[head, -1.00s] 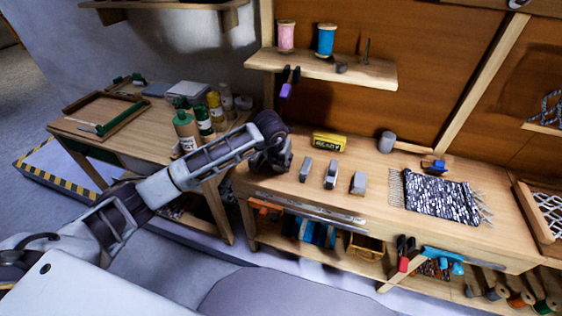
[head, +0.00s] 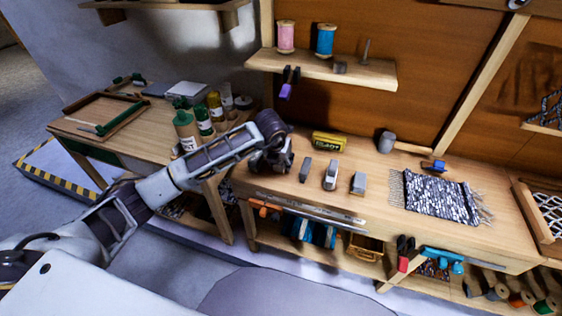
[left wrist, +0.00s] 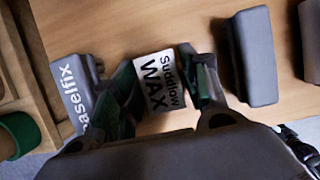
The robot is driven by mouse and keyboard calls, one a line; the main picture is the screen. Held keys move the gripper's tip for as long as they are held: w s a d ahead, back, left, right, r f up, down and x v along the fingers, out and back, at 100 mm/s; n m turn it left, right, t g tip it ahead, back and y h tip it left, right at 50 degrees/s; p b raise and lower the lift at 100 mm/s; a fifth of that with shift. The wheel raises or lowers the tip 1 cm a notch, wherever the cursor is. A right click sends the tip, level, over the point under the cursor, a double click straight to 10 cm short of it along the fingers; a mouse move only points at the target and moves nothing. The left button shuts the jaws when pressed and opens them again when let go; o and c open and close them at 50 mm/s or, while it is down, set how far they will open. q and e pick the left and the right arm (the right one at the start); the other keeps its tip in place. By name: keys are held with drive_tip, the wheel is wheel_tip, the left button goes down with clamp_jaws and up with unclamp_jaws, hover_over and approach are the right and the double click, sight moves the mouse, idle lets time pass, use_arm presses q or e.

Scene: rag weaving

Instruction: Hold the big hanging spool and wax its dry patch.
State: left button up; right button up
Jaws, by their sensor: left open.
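My left gripper (head: 274,162) is low over the left part of the bench, beside several small blocks. In the left wrist view its two green-padded fingers (left wrist: 158,92) are apart, one on each side of a block with a white label reading "Suddlow WAX" (left wrist: 158,82). I cannot tell whether either finger touches it. Blue spool-like rolls (head: 315,234) show under the bench; I cannot tell whether one is the big hanging spool, and no dry patch can be made out. My right gripper is not in view.
Bottles (head: 187,130) stand on the left table. Pink (head: 286,38) and blue (head: 325,40) spools stand on the shelf.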

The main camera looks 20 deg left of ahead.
use_arm(q)
drive_tip(key=shift+r, duration=0.55)
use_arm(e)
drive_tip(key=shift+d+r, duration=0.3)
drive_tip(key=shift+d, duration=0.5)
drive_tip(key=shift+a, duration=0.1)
